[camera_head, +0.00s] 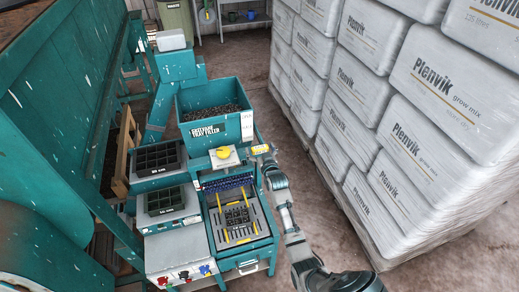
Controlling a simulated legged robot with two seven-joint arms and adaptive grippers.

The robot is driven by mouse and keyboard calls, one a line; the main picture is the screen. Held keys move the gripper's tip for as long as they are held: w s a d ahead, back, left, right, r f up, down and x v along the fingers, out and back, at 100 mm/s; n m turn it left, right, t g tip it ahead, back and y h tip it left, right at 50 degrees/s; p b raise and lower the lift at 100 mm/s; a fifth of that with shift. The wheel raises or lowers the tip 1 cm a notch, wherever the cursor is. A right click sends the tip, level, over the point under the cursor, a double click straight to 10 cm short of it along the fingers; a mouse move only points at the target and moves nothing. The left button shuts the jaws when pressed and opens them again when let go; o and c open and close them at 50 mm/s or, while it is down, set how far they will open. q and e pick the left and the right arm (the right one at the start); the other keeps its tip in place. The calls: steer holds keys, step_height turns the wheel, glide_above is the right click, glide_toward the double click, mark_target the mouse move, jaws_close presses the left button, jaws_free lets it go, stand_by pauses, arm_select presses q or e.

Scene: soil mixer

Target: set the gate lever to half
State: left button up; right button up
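The teal tray filler (212,130) stands ahead of me, with a hopper of dark soil (207,112) on top. Below the hopper is a pale plate with a round yellow dial or knob (222,152). The gate lever cannot be made out clearly; it may be at this plate or hidden by my gripper. My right arm reaches up from the bottom, and my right gripper (258,152) is at the right side of the plate, close to the yellow part. Its fingers are too small to tell whether they are open or hold anything. My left gripper is not in view.
A black cell tray (238,217) lies on the filler's slatted bed between yellow rails. More black trays (158,158) sit on shelves at left. Wrapped Plenvik sacks (400,120) form a wall at right. A strip of bare floor (285,125) runs between.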

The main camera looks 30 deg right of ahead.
steer(key=shift+s+a, duration=0.1)
steer(key=shift+s, duration=0.3)
steer(key=v, duration=1.1)
